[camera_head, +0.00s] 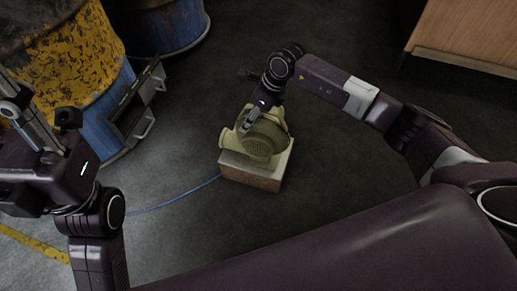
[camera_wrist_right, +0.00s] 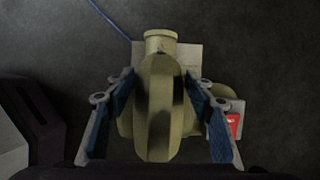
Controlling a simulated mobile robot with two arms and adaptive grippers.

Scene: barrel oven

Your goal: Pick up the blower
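The blower (camera_head: 264,138) is olive-yellow with a round housing and sits on a pale block (camera_head: 251,174) on the floor. In the right wrist view, the blower (camera_wrist_right: 159,112) lies between the fingers, its round outlet toward the top. My right gripper (camera_head: 246,123) is over the blower from above. In the wrist view, the right gripper (camera_wrist_right: 158,82) is open, its blue-padded fingers on either side of the narrow part, with small gaps showing. The gripper partly hides the blower in the head view. My left gripper (camera_head: 48,122) is open and empty at the far left.
A yellow and blue barrel (camera_head: 72,60) stands at the upper left, with metal brackets (camera_head: 140,105) beside it. A blue cable (camera_head: 175,199) runs along the floor to the block. A wooden cabinet (camera_head: 468,30) is at the upper right. Dark floor around the block is clear.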

